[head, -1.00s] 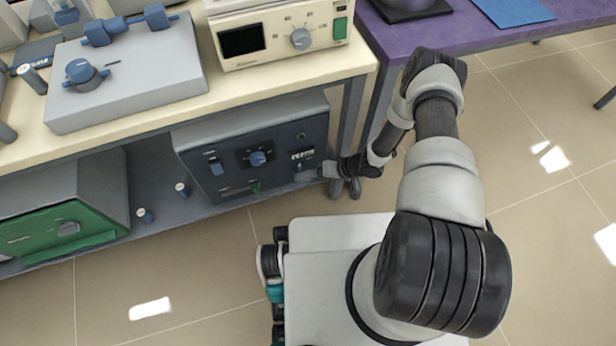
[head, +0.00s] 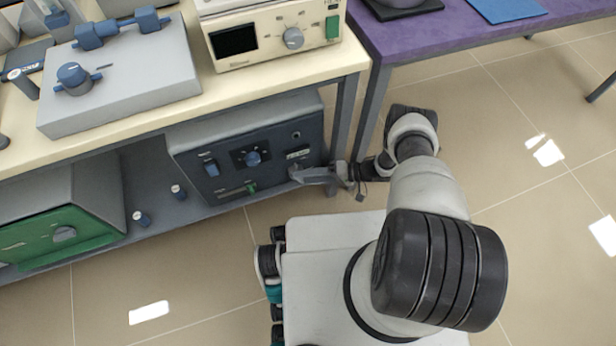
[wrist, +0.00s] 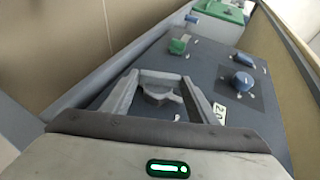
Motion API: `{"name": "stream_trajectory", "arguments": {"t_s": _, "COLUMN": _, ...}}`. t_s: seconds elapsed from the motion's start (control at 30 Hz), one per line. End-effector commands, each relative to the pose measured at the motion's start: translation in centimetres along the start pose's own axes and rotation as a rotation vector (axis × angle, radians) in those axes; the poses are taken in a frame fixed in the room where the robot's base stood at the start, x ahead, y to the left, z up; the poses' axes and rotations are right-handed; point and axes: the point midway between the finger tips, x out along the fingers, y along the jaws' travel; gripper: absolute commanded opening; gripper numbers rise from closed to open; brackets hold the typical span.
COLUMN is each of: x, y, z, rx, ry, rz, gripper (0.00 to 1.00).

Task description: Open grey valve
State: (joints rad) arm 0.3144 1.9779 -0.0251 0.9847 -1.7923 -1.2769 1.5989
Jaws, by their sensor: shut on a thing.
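The grey valve (wrist: 158,94) shows in the wrist view as a small grey knob on a dark panel. My gripper (wrist: 158,82) has one finger on each side of it and is shut on it. In the head view, my gripper (head: 297,175) reaches the right part of the front of the dark furnace (head: 223,178) on the lower shelf. There the gripper hides the valve. How far the valve is turned cannot be told.
The panel also carries a blue knob (wrist: 243,82), a green knob (wrist: 179,45) and a small white label (wrist: 219,113). A table leg (head: 342,120) stands close to my arm. A green-fronted furnace (head: 65,236) is at the left.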

Motion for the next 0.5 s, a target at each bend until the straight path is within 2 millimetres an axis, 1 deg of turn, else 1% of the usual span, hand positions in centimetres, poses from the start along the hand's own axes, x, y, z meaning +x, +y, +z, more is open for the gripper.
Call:
{"name": "stream_trajectory", "arguments": {"t_s": 0.27, "x": 0.09, "y": -0.03, "z": -0.07, "rx": 0.000, "ry": 0.003, "rz": -0.001, "gripper": 0.31}}
{"name": "stream_trajectory", "arguments": {"t_s": 0.3, "x": 0.10, "y": -0.03, "z": -0.07, "rx": 0.000, "ry": 0.003, "rz": -0.001, "gripper": 0.58}}
{"name": "stream_trajectory", "arguments": {"t_s": 0.4, "x": 0.09, "y": -0.03, "z": -0.05, "rx": 0.000, "ry": 0.002, "rz": -0.001, "gripper": 0.72}}
{"name": "stream_trajectory", "arguments": {"t_s": 0.5, "x": 0.08, "y": -0.02, "z": -0.04, "rx": 0.000, "ry": 0.002, "rz": 0.000, "gripper": 0.72}}
